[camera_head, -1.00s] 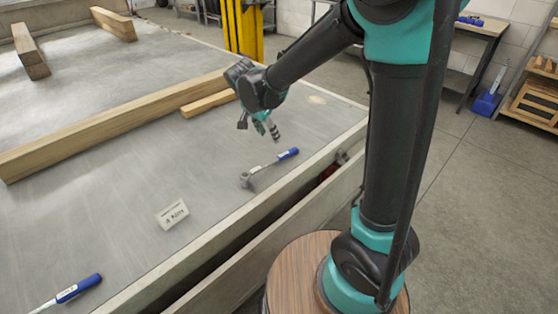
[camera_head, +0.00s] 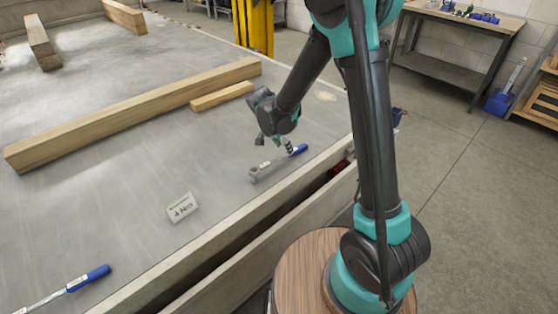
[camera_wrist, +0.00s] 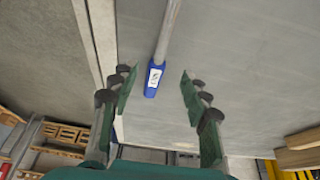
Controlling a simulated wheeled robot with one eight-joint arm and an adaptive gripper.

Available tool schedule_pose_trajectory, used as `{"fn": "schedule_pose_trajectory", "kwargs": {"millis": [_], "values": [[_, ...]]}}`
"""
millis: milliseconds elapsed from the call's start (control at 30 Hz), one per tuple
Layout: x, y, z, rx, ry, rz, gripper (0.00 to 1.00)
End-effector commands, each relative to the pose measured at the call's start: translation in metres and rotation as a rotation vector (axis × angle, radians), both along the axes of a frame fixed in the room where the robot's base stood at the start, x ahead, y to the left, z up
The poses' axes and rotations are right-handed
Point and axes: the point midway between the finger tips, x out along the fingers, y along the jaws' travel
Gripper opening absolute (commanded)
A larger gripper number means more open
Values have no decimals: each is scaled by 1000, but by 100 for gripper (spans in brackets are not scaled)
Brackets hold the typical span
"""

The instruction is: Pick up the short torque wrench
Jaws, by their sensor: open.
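A torque wrench with a blue handle (camera_head: 299,151) and a grey shaft and head (camera_head: 256,174) lies on the grey trailer bed (camera_head: 120,205) near its right edge. A second blue-handled wrench (camera_head: 90,278) lies at the lower left, cut off by the frame; I cannot compare their full lengths. My gripper (camera_head: 274,143) is low over the first wrench, at its handle side. In the wrist view my gripper (camera_wrist: 158,86) is open, and the blue handle (camera_wrist: 153,80) shows between the fingertips, with the shaft running upward. I see no grip on it; the exact height gap is unclear.
A small card (camera_head: 183,207) reading about "4 Nm" stands on the bed. A long wooden beam (camera_head: 130,118) and a short wood piece (camera_head: 222,96) lie behind. The bed's raised side rail (camera_head: 215,222) runs close to the wrench. The bed around the wrench is clear.

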Motion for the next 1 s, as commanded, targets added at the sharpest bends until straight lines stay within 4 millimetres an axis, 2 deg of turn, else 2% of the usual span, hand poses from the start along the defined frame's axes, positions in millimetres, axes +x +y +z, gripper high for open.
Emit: {"fn": "schedule_pose_trajectory", "kwargs": {"millis": [400,733,1000], "values": [[12,-16,-43,1,-1,-1,47],[13,-17,-48,0,0,-1,47],[13,-17,-47,0,0,-1,13]]}}
